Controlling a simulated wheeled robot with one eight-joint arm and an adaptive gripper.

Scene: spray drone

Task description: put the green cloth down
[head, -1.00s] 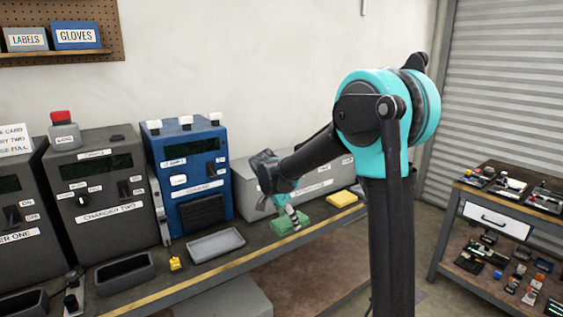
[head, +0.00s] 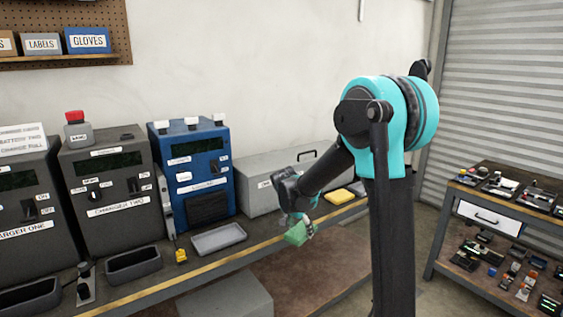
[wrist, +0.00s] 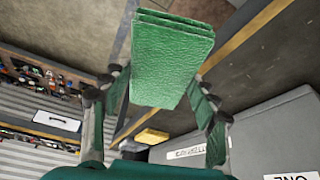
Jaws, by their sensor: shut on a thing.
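The green cloth (head: 299,232) is a folded, textured pad held in my gripper (head: 304,219), in front of the bench edge in the head view. In the wrist view the green cloth (wrist: 170,62) sits between the two fingers of my gripper (wrist: 160,95), which are shut on it. The cloth looks tilted and clear of the bench top. The contact of the fingertips is partly hidden behind it.
A yellow pad (head: 339,196) lies on the bench (head: 262,239) behind my gripper. A grey tray (head: 218,238) and a small yellow object (head: 181,256) are to the left. A grey case (head: 262,180) stands behind. A tool cart (head: 490,222) is at the right.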

